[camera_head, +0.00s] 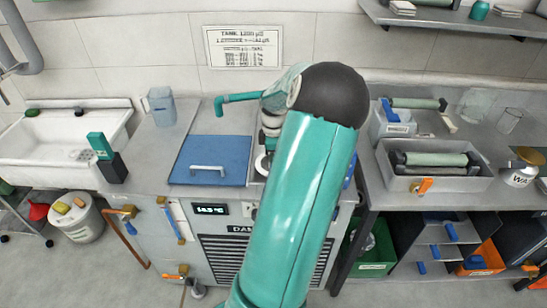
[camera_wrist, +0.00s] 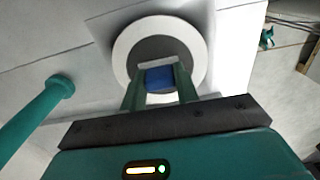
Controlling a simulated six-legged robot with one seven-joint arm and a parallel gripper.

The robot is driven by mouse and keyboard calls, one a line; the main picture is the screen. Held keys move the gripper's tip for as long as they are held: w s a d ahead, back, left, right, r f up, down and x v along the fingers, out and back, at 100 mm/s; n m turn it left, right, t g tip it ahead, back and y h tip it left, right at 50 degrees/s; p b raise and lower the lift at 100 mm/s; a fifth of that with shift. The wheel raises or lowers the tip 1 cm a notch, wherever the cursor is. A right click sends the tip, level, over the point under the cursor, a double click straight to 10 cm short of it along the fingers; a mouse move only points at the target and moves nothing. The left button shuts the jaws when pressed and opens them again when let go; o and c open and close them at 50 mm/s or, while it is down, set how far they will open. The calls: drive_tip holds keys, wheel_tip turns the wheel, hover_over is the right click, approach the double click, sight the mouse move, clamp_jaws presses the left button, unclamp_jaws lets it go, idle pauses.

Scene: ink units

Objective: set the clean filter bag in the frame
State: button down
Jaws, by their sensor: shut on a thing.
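My gripper (camera_wrist: 160,78) is shut on a small blue tab (camera_wrist: 159,86) in the wrist view. Behind the fingers is a round opening or disc with a white ring (camera_wrist: 121,53) and a dark grey middle (camera_wrist: 150,47). I cannot tell whether the tab belongs to the clean filter bag, nor whether the ring is the frame or part of the bag. Part of a white ring (camera_head: 261,165) shows just left of the arm, on the counter unit.
A teal pipe (camera_head: 238,97) reaches left from behind my arm; a teal pipe (camera_wrist: 40,112) also shows in the wrist view. A blue lid (camera_head: 220,150) lies left of the arm. A metal tray with a green roller (camera_head: 432,185) stands right. A white sink (camera_head: 50,145) is far left.

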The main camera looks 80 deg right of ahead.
drive_tip(key=shift+f, duration=0.6)
drive_tip(key=c, duration=1.1)
unclamp_jaws()
drive_tip(key=shift+o, duration=0.2)
drive_tip(key=shift+r, duration=0.1)
wheel_tip(320, 180, up, 12)
drive_tip(key=shift+r, duration=0.25)
drive_tip(key=shift+w, duration=0.1)
